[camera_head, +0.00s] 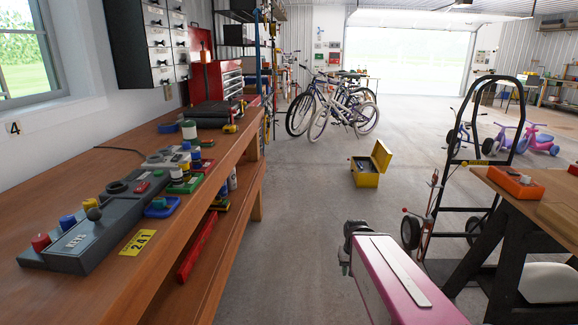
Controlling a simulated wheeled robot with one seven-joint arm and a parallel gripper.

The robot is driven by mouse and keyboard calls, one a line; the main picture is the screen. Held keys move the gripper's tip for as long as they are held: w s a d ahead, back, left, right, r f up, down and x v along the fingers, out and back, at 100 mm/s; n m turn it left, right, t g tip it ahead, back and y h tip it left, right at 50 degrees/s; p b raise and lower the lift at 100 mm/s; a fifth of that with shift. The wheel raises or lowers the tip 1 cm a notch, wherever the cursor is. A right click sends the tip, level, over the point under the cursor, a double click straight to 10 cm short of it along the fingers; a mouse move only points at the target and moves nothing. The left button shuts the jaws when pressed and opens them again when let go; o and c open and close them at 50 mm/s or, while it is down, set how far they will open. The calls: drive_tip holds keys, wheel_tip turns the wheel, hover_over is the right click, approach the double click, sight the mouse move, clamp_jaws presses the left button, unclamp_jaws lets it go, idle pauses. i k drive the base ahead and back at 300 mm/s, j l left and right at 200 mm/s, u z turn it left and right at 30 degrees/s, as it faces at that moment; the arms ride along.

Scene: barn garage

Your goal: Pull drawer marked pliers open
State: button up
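A dark wall cabinet (128,45) hangs at the upper left, cut off by the top edge. It has several small white drawers (160,43) with black handles and small labels too small to read, so I cannot tell which is marked pliers. The drawers that show look shut. My pink arm reaches in from the bottom right of centre. At its far end is a dark metal part that may be my gripper (348,246); its fingers cannot be made out. It is over the open floor, well apart from the cabinet.
A long wooden workbench (120,180) with a grey control panel, bottles and tools runs along the left wall below the cabinet. A red tool chest (218,80) stands farther back. A yellow toolbox (368,178) lies open on the floor. A hand truck (462,160) and table (500,200) stand right.

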sight(228, 83)
drive_tip(key=i, duration=1.8)
